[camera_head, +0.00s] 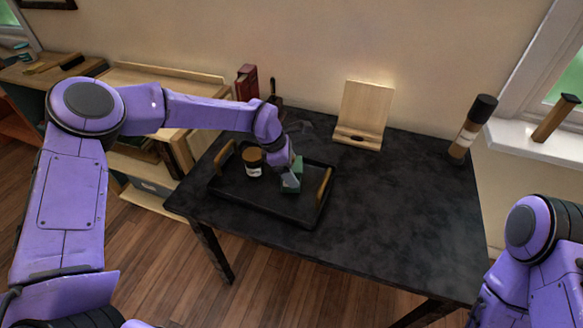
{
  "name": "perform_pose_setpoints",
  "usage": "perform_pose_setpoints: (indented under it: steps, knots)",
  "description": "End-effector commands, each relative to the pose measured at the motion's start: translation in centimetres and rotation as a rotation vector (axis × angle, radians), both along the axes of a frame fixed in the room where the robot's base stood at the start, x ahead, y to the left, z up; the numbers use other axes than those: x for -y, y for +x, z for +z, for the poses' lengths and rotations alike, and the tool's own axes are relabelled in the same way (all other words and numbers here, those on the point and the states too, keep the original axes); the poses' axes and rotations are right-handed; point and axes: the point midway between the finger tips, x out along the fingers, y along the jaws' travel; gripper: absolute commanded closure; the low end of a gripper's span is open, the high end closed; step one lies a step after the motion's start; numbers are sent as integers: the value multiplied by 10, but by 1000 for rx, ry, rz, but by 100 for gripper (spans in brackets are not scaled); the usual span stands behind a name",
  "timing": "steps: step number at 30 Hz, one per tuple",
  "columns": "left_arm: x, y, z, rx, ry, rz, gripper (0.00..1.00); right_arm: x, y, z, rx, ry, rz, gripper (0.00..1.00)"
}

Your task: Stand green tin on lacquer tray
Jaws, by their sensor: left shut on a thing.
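The green tin (291,182) is at the right part of the black lacquer tray (262,209), near the tray's right handle. My left gripper (289,171) reaches down over the tray and is shut on the green tin, hiding part of it. The tin is over the tray floor; I cannot tell whether its base touches it. The tray lies on the dark table and has two wooden handles. A jar (252,168) with a brown lid and white label stands in the tray, left of the tin. My right arm shows at the lower right, but its gripper is out of view.
A wooden stand (364,113) is at the back of the dark table (400,200). A tall bottle with a black top (472,128) stands at the right back. A red book (247,83) is behind the tray. The table's right half is mostly clear.

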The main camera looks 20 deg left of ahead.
Motion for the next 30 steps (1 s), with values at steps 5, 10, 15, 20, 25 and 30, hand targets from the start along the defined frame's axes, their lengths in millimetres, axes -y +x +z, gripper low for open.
perform_pose_setpoints:
  steps: [5, 10, 15, 20, 25, 30]
  knots:
    - [0, 0, -3, 0, -1, 0, 61, 0, 0, -3, 0, 0, 0, 6]
    - [0, 0, -3, 0, 0, 0, 4, 0, 0, -3, 0, 0, 0, 6]
    - [0, 0, -3, 0, 0, 0, 4, 0, 0, -3, 0, 0, 0, 6]
    - [-2, 0, 6, 0, -1, 1, 4, 0, 0, -1, 0, 0, 0, 6]
    - [-16, -4, 42, 4, -3, 2, 4, 0, 0, -5, 0, 0, 0, 6]
    - [-32, -10, 81, 3, -2, 2, 4, 0, 0, -8, 0, 0, 0, 6]
